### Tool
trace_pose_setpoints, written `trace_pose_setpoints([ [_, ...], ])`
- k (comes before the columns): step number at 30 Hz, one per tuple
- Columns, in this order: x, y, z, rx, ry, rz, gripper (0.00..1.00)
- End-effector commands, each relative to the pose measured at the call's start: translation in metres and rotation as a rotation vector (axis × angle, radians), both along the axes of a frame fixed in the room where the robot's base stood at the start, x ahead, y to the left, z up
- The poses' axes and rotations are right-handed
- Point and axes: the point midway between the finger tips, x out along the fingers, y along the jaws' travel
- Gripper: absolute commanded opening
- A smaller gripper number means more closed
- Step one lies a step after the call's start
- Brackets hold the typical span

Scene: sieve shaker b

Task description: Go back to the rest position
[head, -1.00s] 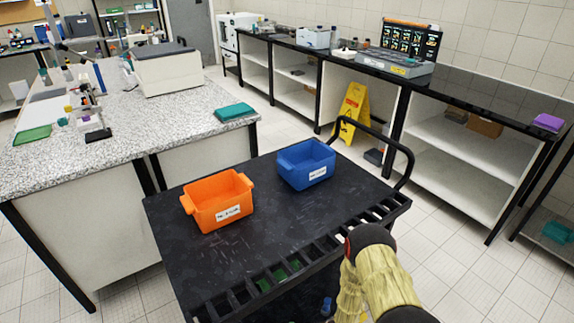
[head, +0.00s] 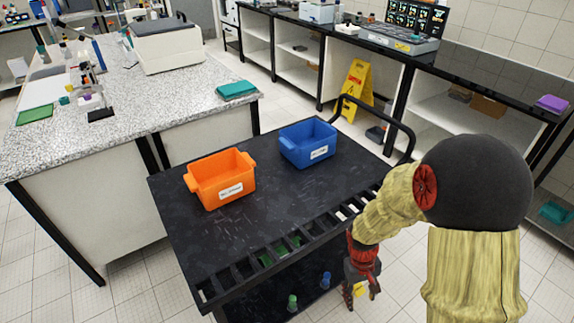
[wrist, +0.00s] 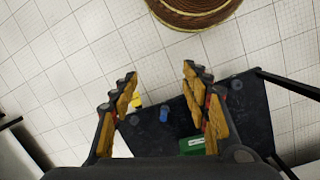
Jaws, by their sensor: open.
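My gripper (head: 361,290) hangs pointing down at the right of the black cart (head: 290,205), in front of its slotted edge. In the wrist view my gripper (wrist: 160,88) has its two yellow-padded fingers spread wide, with nothing between them but floor and part of the cart. My arm is bent at the right side of the head view, apart from the cart top.
An orange bin (head: 220,178) and a blue bin (head: 308,143) stand on the cart top. Small bottles (head: 292,303) sit on its lower shelf. A granite-topped bench (head: 125,125) is at left, a yellow floor sign (head: 357,90) behind. Tiled floor is clear at right.

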Motion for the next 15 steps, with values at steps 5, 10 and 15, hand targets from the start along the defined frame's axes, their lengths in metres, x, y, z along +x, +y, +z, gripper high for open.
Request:
trace_pose_setpoints([
  [5, -0.019, 0.005, 0.085, 0.011, -0.046, -0.08, 0.47],
  [10, -0.043, 0.013, 0.152, 0.036, -0.102, -0.139, 0.47],
  [15, -0.067, 0.021, 0.21, 0.071, -0.184, -0.18, 0.47],
])
